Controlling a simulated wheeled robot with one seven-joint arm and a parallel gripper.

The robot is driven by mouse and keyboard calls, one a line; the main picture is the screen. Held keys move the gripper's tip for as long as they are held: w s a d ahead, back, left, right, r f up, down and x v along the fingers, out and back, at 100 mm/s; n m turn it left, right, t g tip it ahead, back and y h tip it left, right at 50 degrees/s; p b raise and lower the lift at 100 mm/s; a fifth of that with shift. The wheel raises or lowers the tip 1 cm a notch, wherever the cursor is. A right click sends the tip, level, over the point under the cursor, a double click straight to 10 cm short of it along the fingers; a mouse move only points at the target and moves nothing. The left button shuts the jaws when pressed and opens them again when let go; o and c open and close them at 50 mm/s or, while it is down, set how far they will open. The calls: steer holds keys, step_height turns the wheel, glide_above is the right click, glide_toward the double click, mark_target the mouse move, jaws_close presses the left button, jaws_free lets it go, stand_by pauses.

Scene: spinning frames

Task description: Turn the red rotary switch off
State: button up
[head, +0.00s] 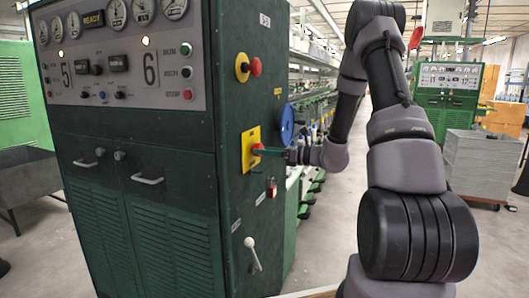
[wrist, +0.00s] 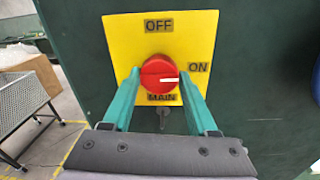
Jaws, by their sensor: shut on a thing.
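The red rotary switch (wrist: 157,70) sits on a yellow plate (wrist: 125,40) marked OFF at the top, ON at the right and MAIN below. Its white pointer line lies nearly level and points right, toward ON. In the head view the switch (head: 257,147) is on the side of the green cabinet. My gripper (wrist: 158,82) has its two green fingers on the left and right of the knob, shut on it. In the head view my gripper (head: 264,151) reaches the plate from the right. The exact finger contact is hard to see.
A red button on a yellow base (head: 243,67) is above the switch. A red padlock (head: 271,188) and a white lever (head: 252,252) are below it. A blue round part (head: 287,125) is close on the right. A wire-mesh cart (wrist: 25,105) stands at the left in the wrist view.

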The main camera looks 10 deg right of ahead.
steer(key=shift+s+r+n+t+h, duration=0.15)
steer(key=shift+n+h, duration=0.15)
steer(key=shift+n, duration=3.9)
steer(key=shift+w+f+n+t+h, duration=0.15)
steer(key=shift+n+h, duration=0.15)
steer(key=shift+n, duration=3.9)
steer(key=shift+s+r, duration=0.1)
steer(key=o, duration=1.4)
